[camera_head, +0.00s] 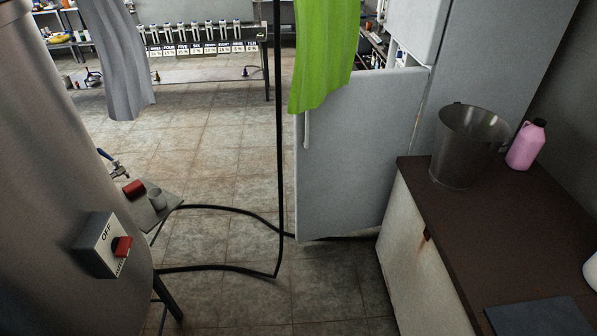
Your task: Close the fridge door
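The light grey fridge door (355,160) stands open in the middle of the head view, swung out to the left of the fridge body (480,50). It seems to join the body along its right edge. A thin upright handle (307,130) shows near its left edge. Above the door's top edge a little of what looks like the fridge's inside (402,58) shows; most of it is hidden. A bright green cloth (325,50) hangs in front of the door's upper left corner. Neither of my grippers is in view.
A brown-topped counter (450,240) with a metal bucket (465,150) and a pink jug (525,147) stands at right, close to the door. A steel tank (50,180) fills the left. Black hoses (225,268) cross the tiled floor, which is otherwise largely clear.

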